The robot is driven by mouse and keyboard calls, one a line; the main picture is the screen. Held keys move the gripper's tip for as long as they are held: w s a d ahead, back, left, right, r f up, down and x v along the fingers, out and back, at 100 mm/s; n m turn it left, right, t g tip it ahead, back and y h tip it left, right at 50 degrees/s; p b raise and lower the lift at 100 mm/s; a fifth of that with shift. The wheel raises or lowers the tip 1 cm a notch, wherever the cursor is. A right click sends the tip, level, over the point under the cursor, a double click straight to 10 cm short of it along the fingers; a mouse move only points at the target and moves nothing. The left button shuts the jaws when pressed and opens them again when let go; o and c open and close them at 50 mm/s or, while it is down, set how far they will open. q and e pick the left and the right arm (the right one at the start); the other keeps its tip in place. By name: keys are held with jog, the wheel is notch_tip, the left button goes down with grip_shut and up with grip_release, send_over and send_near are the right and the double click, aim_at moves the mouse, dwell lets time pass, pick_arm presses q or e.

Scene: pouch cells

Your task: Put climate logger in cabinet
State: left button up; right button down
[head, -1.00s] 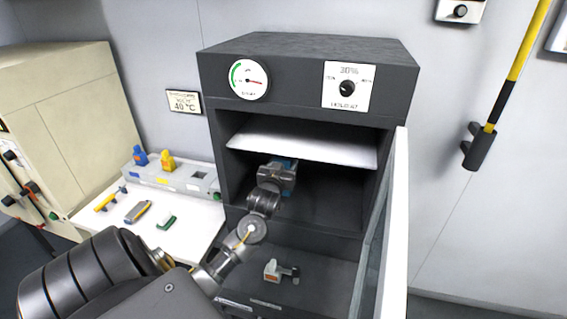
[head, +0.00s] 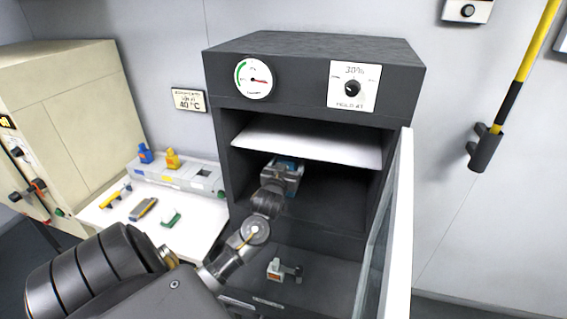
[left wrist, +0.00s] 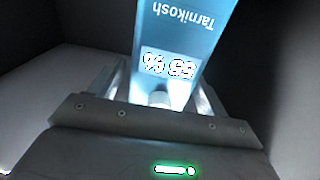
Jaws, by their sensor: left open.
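The climate logger (left wrist: 185,40) appears as a blue box reading "Tarnikosh" and "55 %", upside down in the left wrist view. A bit of its blue also shows in the head view (head: 291,163). The dark cabinet (head: 315,75) has its glass door (head: 385,230) swung open at the right. My left gripper (head: 284,172) is inside the upper compartment, below the white shelf. Its jaws (left wrist: 162,95) are open, with the logger's near end between or just beyond them; contact cannot be told. My right gripper is not in view.
A white shelf (head: 310,143) lies close above my left gripper. A white side table (head: 195,235) at the left holds a grey rack (head: 175,178) and small items.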

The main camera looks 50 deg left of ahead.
pick_arm(q)
jog(key=b+v, duration=0.2)
jog(key=v, duration=0.9)
jog(key=shift+s, duration=0.3)
jog(key=shift+d+f, duration=0.1)
jog(key=shift+d, duration=0.05)
